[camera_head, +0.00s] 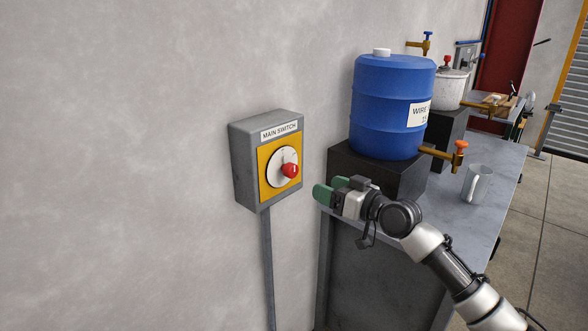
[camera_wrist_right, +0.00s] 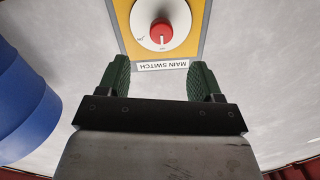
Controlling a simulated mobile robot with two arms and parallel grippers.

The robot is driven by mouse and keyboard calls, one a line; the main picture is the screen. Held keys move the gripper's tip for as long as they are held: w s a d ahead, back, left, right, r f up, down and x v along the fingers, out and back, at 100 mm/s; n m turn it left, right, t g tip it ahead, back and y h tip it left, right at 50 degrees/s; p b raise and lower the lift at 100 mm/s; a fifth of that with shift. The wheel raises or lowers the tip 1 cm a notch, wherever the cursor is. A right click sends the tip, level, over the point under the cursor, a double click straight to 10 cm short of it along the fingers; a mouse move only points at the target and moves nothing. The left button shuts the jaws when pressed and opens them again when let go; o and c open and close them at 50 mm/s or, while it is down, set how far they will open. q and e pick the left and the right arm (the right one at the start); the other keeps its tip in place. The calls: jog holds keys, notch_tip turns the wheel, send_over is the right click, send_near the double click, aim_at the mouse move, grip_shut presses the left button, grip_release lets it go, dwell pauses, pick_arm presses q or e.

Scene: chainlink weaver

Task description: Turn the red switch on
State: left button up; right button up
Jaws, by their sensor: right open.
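The red switch (camera_head: 290,170) is a red knob on a white round dial, on the yellow face of a grey wall box labelled MAIN SWITCH (camera_head: 246,160). My right gripper (camera_head: 328,190) has green fingers and is to the right of and slightly below the knob in the head view, apart from it. In the right wrist view the red knob (camera_wrist_right: 161,32) is ahead, above the gap between the open fingers (camera_wrist_right: 160,78). Nothing is between the fingers. The picture in the wrist view is upside down. My left gripper is in neither view.
A blue barrel (camera_head: 388,105) with a brass tap (camera_head: 440,154) stands on a black block (camera_head: 375,172) on the grey table (camera_head: 505,180), close behind my right gripper. A light grey mug (camera_head: 477,184) stands on the table. The wall left of the box is bare.

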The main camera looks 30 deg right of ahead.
aim_at(295, 171)
jog(key=p+x, duration=0.1)
jog(key=x, duration=0.2)
jog(key=p+x, duration=0.1)
jog(key=x, duration=0.2)
jog(key=r+x, duration=0.1)
jog(key=x, duration=0.2)
jog(key=shift+w+a+p, duration=0.15)
jog(key=shift+w+p, duration=0.25)
jog(key=shift+w+a+f, duration=0.1)
jog(key=shift+w+a, duration=0.1)
jog(key=shift+w, duration=0.3)
jog(key=c, duration=0.9)
